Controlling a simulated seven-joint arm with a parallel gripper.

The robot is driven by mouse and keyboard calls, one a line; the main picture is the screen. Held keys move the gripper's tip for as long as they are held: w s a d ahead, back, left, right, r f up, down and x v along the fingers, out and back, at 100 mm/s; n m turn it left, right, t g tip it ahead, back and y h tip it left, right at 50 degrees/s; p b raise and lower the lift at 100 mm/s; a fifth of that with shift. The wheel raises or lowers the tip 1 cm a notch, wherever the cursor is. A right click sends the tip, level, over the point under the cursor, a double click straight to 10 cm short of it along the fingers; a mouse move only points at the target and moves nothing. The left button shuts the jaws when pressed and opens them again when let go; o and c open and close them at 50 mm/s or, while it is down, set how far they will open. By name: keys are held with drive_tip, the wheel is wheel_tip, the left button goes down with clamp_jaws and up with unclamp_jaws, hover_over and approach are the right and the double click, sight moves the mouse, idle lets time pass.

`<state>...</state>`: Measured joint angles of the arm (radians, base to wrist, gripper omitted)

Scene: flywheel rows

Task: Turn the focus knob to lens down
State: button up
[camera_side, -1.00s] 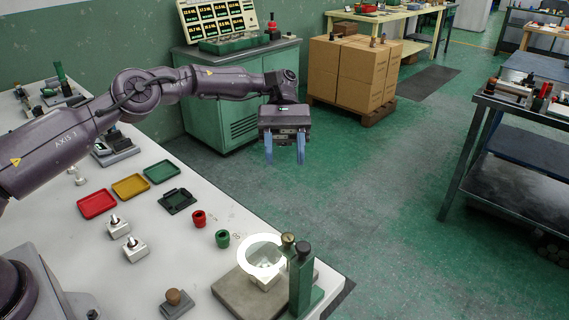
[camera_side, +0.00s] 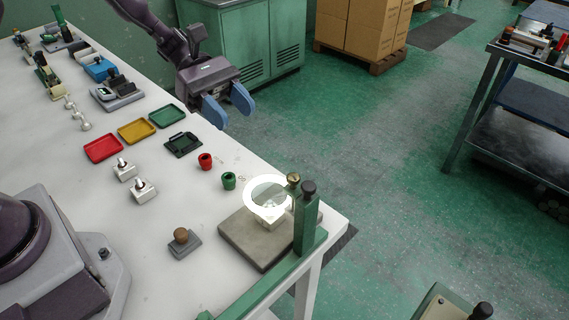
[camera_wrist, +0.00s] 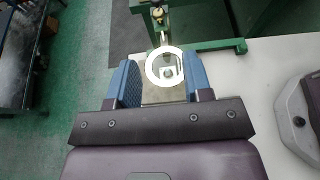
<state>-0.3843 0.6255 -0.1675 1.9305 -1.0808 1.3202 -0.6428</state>
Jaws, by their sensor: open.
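A magnifier stand with a glowing white ring lens (camera_side: 267,197) stands at the bench's near right corner, over a grey base plate (camera_side: 243,242). A small brass knob (camera_side: 293,178) sits at the top beside the lens, and a dark-capped green post (camera_side: 307,210) stands right of it. I cannot tell for sure which is the focus knob. A small pale block (camera_side: 269,217) lies under the lens. My gripper (camera_side: 230,110) is open and empty at the bench's far edge, well behind the stand. In the wrist view the lens (camera_wrist: 165,49) shows between the blue fingers, with the brass knob (camera_wrist: 157,14) beyond.
A red cup (camera_side: 205,161) and a green cup (camera_side: 229,181) stand between my gripper and the stand. Red, yellow and green trays (camera_side: 167,115) lie left of them. A brown-knobbed block (camera_side: 181,237) sits near the front.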

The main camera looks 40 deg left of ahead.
sight(292, 175)
drive_tip(key=x, duration=1.3)
drive_tip(key=shift+w, duration=0.15)
